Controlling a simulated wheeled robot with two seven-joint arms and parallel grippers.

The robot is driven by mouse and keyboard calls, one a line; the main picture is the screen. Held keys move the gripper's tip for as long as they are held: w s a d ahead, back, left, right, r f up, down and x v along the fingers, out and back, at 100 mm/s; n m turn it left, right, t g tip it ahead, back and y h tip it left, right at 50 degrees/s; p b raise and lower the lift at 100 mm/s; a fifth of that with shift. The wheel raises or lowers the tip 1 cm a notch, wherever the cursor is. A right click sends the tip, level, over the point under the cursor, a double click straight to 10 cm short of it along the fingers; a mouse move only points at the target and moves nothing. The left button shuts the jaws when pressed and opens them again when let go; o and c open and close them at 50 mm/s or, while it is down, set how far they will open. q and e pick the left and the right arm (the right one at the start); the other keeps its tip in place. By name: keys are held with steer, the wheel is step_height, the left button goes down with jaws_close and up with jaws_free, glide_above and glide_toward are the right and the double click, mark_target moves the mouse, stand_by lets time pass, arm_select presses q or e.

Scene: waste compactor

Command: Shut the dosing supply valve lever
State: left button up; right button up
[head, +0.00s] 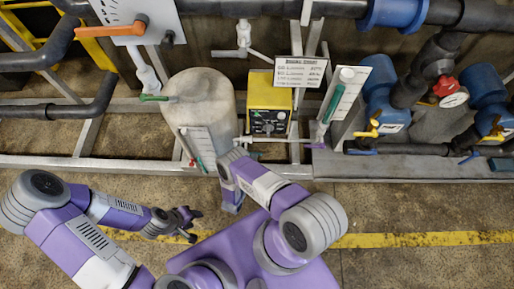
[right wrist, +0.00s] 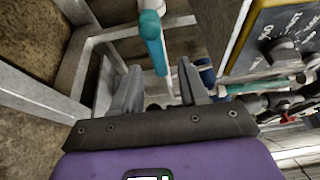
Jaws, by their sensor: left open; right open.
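My right gripper (right wrist: 158,76) is open in the right wrist view. A teal handle (right wrist: 154,42) with a pale collar comes down from the top edge between its fingertips; I cannot tell whether it is touched. It appears to be a valve lever, but I cannot confirm it is the dosing supply one. In the head view my right forearm reaches to beside the pale tank (head: 205,105) and yellow dosing unit (head: 269,104); its fingers are not clear there. My left gripper (head: 190,224) is open and empty above the floor.
A labelled sign (head: 300,72) stands above the yellow unit. Blue pumps with yellow levers (head: 374,128) and a red handwheel (head: 445,86) are at the right. An orange lever (head: 112,27) is at upper left. Frame rails border the equipment; the floor in front is clear.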

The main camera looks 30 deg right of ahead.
steer(key=b+x, duration=0.1)
steer(key=x, duration=0.5)
steer(key=shift+c, duration=0.2)
jaws_close()
